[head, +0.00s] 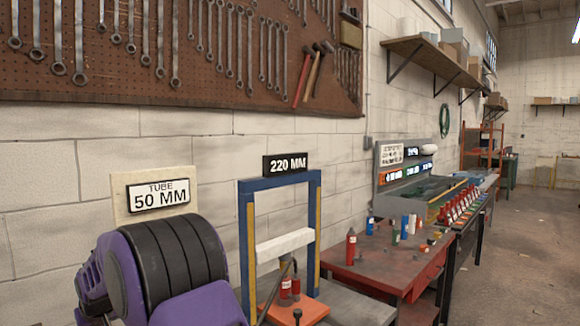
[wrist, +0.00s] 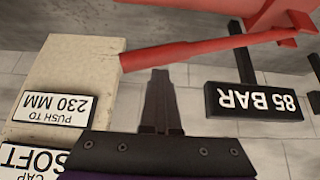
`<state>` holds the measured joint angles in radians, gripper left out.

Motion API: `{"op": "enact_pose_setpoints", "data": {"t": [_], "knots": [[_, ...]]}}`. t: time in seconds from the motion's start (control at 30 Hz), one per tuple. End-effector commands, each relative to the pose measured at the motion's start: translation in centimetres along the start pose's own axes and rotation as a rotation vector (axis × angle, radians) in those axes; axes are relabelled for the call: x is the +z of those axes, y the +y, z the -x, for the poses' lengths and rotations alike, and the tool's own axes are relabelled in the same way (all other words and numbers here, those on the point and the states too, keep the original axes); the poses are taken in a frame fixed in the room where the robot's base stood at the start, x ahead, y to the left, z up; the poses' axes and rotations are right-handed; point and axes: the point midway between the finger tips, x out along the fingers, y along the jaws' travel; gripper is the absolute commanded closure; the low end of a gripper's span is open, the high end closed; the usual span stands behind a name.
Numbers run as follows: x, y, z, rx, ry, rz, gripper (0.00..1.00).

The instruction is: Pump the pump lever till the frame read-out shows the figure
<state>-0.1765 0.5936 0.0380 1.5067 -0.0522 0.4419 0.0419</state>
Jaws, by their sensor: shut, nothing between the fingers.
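The frame read-out (head: 285,164) shows 220 MM on top of the blue press frame (head: 247,235), which has a pale crossbar (head: 284,245). In the wrist view, a card (wrist: 55,107) reads PUSH TO 230 MM, upside down. A red bar (wrist: 215,46) slants across the wrist view just beyond my fingertips; it looks like the pump lever, but I cannot be sure. My gripper (wrist: 160,75) is shut and empty, with its tips close below the bar; I cannot tell whether they touch. In the head view the gripper is hidden by my purple arm.
A black gauge read-out (wrist: 254,101) shows 85 BAR beside the fingers. A sign (head: 158,196) reads TUBE 50 MM. A red table (head: 350,278) with small items stands right of the frame. Wrenches hang on the brown board (head: 200,85). The floor at right is open.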

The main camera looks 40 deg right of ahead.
Motion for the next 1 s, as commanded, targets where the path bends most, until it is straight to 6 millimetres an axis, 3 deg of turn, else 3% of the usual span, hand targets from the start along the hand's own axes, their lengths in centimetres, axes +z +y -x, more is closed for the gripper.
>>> {"op": "enact_pose_setpoints", "data": {"t": [0.77,1.0], "knots": [[5.1,-0.1,-7.2,-0.002,-0.007,0.001,1.00],[4.3,-0.1,-6.2,-0.002,-0.005,0.001,1.00]]}}
